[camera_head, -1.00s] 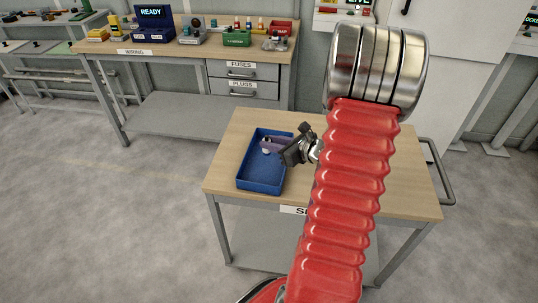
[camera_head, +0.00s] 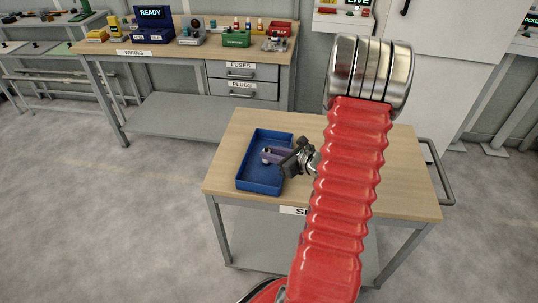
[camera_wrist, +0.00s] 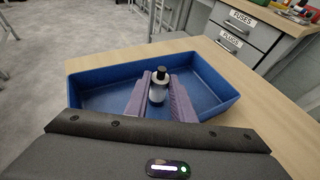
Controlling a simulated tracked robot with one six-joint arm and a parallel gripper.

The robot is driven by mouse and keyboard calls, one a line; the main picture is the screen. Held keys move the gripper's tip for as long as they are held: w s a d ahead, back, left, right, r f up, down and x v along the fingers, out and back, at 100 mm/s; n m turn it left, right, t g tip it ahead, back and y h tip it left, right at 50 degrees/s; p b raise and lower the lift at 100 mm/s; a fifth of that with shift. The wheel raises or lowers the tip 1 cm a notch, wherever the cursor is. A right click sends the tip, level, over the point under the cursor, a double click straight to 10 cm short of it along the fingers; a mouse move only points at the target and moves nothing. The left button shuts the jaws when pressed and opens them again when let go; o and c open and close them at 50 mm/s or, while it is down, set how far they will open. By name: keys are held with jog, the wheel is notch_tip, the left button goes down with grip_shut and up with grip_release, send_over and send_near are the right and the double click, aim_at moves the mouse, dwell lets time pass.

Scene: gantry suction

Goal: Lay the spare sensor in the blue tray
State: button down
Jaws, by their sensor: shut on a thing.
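The spare sensor (camera_wrist: 158,87) is a small pale cylinder with a dark cap. My gripper (camera_wrist: 158,92) is shut on it, with a purple finger on each side. In the wrist view the sensor stands out between the fingertips, over the blue tray (camera_wrist: 90,84). In the head view the blue tray (camera_head: 246,178) lies on the cart's left part, and my gripper (camera_head: 268,156) reaches over it from the right. I cannot tell whether the sensor touches the tray floor. The tray looks otherwise empty.
The tray stands on a wooden-topped cart (camera_head: 228,150) with bare top around it. A workbench (camera_head: 100,60) with several devices and drawers labelled FUSES and PLUGS is behind. My red arm hides the cart's middle.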

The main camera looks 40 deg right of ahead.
jog(key=c, duration=1.5)
grip_release()
jog(key=v, duration=1.2)
